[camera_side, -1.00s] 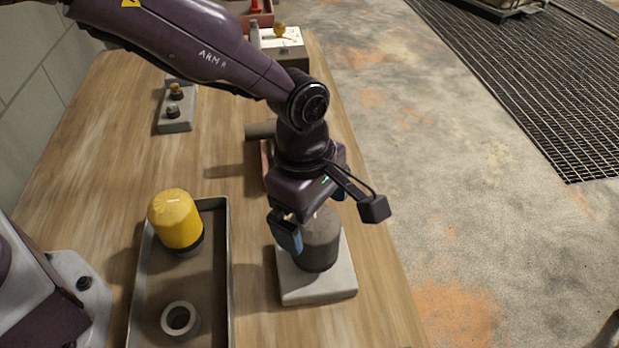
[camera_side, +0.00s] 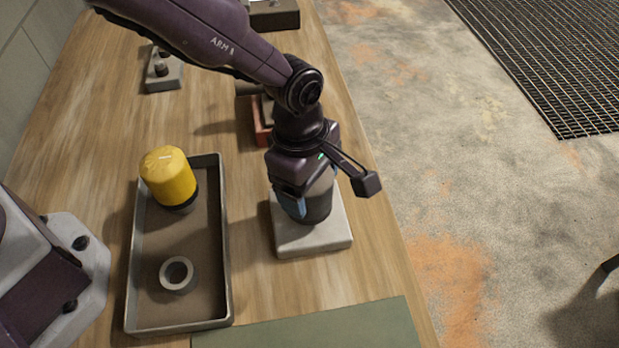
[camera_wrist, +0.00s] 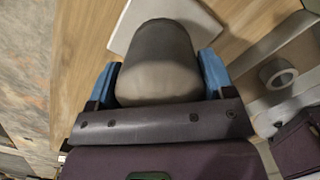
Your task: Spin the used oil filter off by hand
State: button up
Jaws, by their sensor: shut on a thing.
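The used oil filter is a dark grey can (camera_side: 318,205) standing upright on a pale square block (camera_side: 312,241). My gripper (camera_side: 303,200) has come down over it from above, with a blue finger pad on each side. In the wrist view my gripper (camera_wrist: 160,82) is shut on the grey filter (camera_wrist: 158,60), one blue pad against each flank. The join between filter and block is partly hidden by the gripper in the wrist view. A yellow filter (camera_side: 168,177) with a dark base stands in the grey tray to the left.
The grey tray (camera_side: 222,270) also holds a pale ring (camera_side: 178,275). A green mat (camera_side: 330,329) lies at the front of the wooden bench. A reddish bin (camera_side: 262,120) and a small block with knobs (camera_side: 163,78) are farther back. The bench's right edge is close to the block.

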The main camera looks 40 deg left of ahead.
jog(key=n, duration=0.5)
jog(key=shift+n+t, duration=0.4)
jog(key=n, duration=0.5)
jog(key=shift+r+n+y, duration=0.1)
jog(key=shift+n+y, duration=0.2)
jog(key=shift+n, duration=0.1)
jog(key=o, duration=1.1)
jog(key=r, duration=0.8)
jog(key=s+a+r, duration=0.1)
jog(key=r, duration=0.3)
jog(key=shift+r, duration=0.25)
jog(key=w+a+h, duration=0.1)
jog(key=w+a, duration=0.1)
jog(key=a, duration=0.2)
jog(key=d+f+m, duration=0.1)
jog(key=f+m, duration=0.2)
jog(key=f, duration=0.1)
jog(key=d+f+m+h, duration=0.1)
jog(key=d+f+m, duration=0.1)
jog(key=f+m, duration=0.1)
jog(key=s+d+f+m, duration=0.1)
jog(key=d+f+m, duration=0.1)
jog(key=f+m, duration=0.2)
jog(key=shift+d+f+h, duration=0.15)
jog(key=shift+f+h, duration=0.15)
